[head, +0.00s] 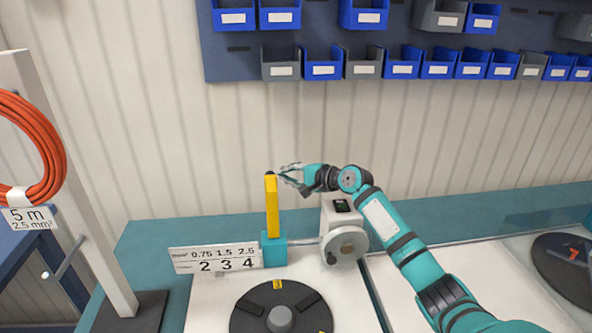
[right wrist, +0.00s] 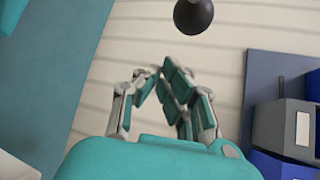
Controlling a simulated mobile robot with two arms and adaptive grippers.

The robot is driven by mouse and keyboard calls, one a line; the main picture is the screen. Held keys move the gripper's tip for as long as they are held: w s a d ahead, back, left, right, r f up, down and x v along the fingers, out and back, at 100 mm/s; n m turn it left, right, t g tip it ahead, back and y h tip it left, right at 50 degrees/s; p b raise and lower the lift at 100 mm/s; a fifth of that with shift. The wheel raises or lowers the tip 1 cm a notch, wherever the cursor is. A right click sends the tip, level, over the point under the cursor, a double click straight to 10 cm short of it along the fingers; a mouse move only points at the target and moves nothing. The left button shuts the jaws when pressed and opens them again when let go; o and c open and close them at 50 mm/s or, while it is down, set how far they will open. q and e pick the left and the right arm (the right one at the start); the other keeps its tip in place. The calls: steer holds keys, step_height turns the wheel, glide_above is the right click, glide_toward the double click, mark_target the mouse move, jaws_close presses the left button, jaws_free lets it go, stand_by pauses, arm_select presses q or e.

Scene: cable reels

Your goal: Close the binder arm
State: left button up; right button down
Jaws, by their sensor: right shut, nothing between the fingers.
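The yellow binder arm (head: 272,207) stands upright on a teal base block (head: 274,250) in the head view. A small dark knob (head: 269,174) sits at its top. It also seems to show as a black ball (right wrist: 193,15) at the top of the right wrist view. My right gripper (head: 284,172) is close beside the top of the binder arm, on its right. Its fingers (right wrist: 160,72) are shut and empty, and the ball is apart from them in the right wrist view. My left gripper is not in view.
A grey unit with a round handwheel (head: 347,242) stands right of the binder arm. A number sign (head: 215,258) is to its left, and a black turntable (head: 281,311) lies in front. An orange cable coil (head: 40,150) hangs at left. Blue bins (head: 322,65) line the wall.

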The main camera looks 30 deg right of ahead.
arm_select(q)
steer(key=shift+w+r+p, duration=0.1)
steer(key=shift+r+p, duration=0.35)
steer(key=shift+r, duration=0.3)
arm_select(e)
steer(key=shift+s+a+r, duration=0.5)
steer(key=shift+s+a, duration=0.25)
steer(key=shift+a, duration=0.15)
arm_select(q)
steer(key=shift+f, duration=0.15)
arm_select(e)
steer(key=shift+s, duration=0.1)
